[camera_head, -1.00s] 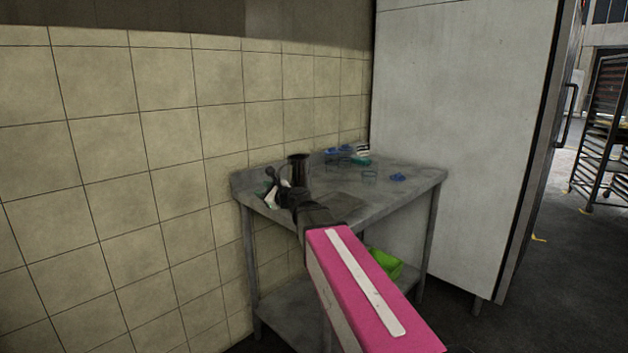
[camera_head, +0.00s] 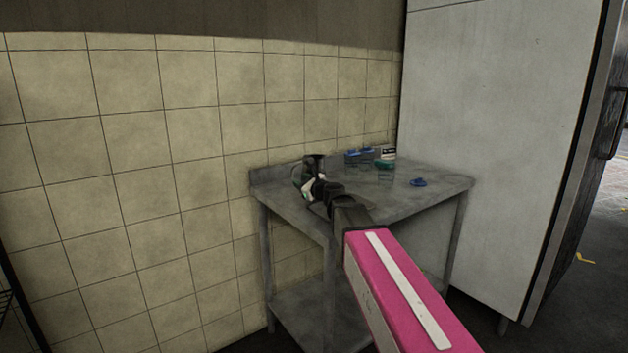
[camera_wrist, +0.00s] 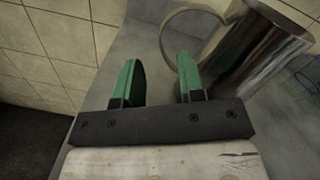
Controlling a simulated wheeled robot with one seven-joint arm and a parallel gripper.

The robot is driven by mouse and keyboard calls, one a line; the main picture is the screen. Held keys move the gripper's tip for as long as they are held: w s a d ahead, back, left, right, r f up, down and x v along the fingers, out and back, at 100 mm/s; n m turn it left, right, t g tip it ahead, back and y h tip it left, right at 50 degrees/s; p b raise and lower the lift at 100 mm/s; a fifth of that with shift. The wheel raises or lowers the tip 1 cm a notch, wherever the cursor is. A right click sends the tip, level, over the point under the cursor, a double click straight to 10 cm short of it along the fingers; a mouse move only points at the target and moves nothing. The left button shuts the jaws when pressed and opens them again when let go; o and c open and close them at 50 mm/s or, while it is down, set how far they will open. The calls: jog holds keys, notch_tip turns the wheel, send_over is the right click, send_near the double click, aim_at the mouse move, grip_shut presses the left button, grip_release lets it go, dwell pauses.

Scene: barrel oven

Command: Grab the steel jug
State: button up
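The steel jug (camera_wrist: 258,60) is a shiny metal cylinder with a curved strip handle (camera_wrist: 170,38) on its left side in the wrist view. In the head view the jug (camera_head: 314,166) stands at the left end of the steel table, partly hidden behind my gripper. My gripper (camera_wrist: 157,82) is open, with two green fingers apart. The right finger is close beside the jug and overlaps the lower part of the handle loop in the picture. I cannot tell whether it touches. Nothing shows held between the fingers.
The steel table (camera_head: 430,185) stands against the tiled wall (camera_head: 130,150), with a large white cabinet (camera_head: 490,130) to its right. A blue item (camera_head: 418,182), blue boxes (camera_head: 360,154) and a green item (camera_head: 385,164) lie on the table's right half.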

jog(key=shift+f+x, duration=0.15)
jog(key=shift+x, duration=1.35)
jog(key=shift+f+x, duration=0.15)
jog(key=shift+x, duration=1.35)
jog(key=shift+w+d, duration=0.1)
jog(key=shift+d, duration=0.1)
grip_shut()
